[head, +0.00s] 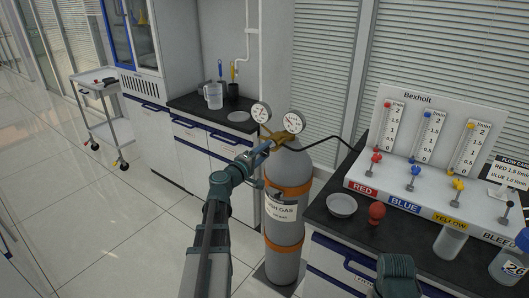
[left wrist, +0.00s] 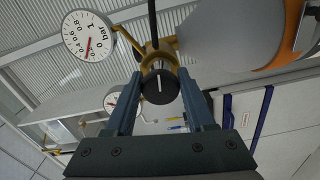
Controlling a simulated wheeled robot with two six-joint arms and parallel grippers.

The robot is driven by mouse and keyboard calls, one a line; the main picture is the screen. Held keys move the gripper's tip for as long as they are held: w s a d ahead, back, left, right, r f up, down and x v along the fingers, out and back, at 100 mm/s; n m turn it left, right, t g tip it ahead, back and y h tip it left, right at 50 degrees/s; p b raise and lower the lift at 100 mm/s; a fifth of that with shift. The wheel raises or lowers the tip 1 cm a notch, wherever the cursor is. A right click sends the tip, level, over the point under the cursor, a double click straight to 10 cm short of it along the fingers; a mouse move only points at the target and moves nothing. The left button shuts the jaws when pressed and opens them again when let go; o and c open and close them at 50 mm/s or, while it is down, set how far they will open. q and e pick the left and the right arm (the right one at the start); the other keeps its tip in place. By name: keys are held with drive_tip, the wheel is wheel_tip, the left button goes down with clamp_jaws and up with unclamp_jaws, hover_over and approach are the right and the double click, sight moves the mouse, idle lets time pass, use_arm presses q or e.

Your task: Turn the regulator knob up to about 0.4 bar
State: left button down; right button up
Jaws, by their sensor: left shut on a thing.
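The brass regulator (head: 273,137) sits on top of a grey gas cylinder (head: 285,225) with orange bands. My left gripper (head: 264,148) reaches it from the left. In the left wrist view the black round knob (left wrist: 159,86) with a white mark line sits between the two fingers (left wrist: 158,100), which are shut on it. A white pressure gauge (left wrist: 86,36) marked in bar, from 0 to 1, shows at the upper left; its red needle points down in the picture, and I cannot read the exact value. My right gripper is out of view; part of my right arm shows at the bottom right.
Two gauges stand on the regulator, left (head: 261,113) and right (head: 293,122). A black hose (head: 325,142) runs to the flowmeter panel (head: 430,130). The right bench (head: 338,228) holds a white dish (head: 342,205) and a red bulb (head: 377,212). Open floor lies left.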

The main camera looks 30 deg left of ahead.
use_arm(q)
drive_tip(key=shift+m, duration=1.4)
drive_tip(key=shift+f+m, duration=0.1)
drive_tip(key=shift+m, duration=0.2)
drive_tip(key=shift+d, duration=0.1)
drive_tip(key=shift+c, duration=1.4)
unclamp_jaws()
drive_tip(key=shift+s, duration=0.15)
